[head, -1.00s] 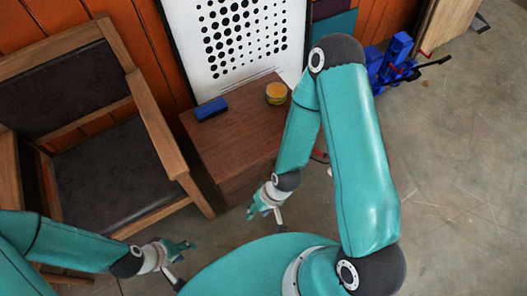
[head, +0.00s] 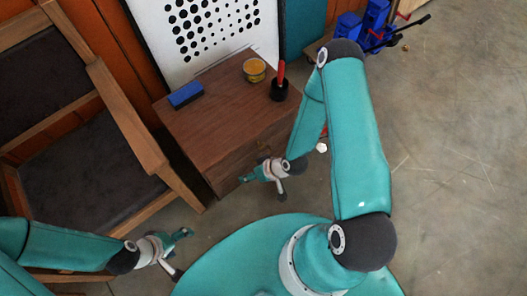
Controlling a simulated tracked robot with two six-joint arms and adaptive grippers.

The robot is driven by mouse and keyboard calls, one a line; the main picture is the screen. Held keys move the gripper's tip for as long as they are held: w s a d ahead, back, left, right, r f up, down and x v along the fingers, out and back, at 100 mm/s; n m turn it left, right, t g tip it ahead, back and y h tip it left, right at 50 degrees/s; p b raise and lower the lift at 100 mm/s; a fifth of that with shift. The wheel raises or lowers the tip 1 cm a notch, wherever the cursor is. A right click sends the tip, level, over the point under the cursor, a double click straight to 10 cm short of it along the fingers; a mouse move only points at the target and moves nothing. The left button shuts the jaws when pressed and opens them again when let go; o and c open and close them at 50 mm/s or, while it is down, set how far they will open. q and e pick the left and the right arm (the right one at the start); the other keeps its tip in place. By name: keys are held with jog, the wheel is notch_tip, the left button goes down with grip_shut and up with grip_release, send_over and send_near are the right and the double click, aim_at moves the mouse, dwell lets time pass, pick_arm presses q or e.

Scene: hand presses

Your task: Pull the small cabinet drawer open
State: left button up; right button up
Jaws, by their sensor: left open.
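The small brown wooden cabinet (head: 205,125) stands against the wall in the upper middle of the head view. Its front face (head: 226,172) turns toward me, and the drawer looks shut, though my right gripper and arm cover part of it. I cannot make out the drawer handle clearly. My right gripper (head: 258,180) is close in front of the cabinet front; I cannot tell whether it touches or whether its fingers are apart. My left gripper (head: 184,252) is open and empty, lower left, away from the cabinet.
On the cabinet top are a blue block (head: 186,95), a yellow round tin (head: 254,70) and a black cup with a red handle (head: 279,88). A wooden armchair (head: 135,135) stands close on the left. Blue objects (head: 365,28) lie at the upper right. The floor (head: 450,170) on the right is clear.

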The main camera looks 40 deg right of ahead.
jog(key=w+d+f+t+b, duration=0.2)
jog(key=d+f+t+b, duration=0.35)
jog(key=f, duration=0.55)
jog(key=n+t+h+b, duration=0.1)
jog(key=t+h+b, duration=0.2)
jog(key=t+b, duration=0.5)
send_near(262, 147)
pick_arm(q)
notch_tip(262, 147, down, 20)
jog(key=b, duration=0.3)
pick_arm(e)
jog(key=shift+g, duration=0.45)
jog(key=w, duration=1)
jog(key=shift+w+f, duration=0.25)
jog(key=shift+f, duration=0.05)
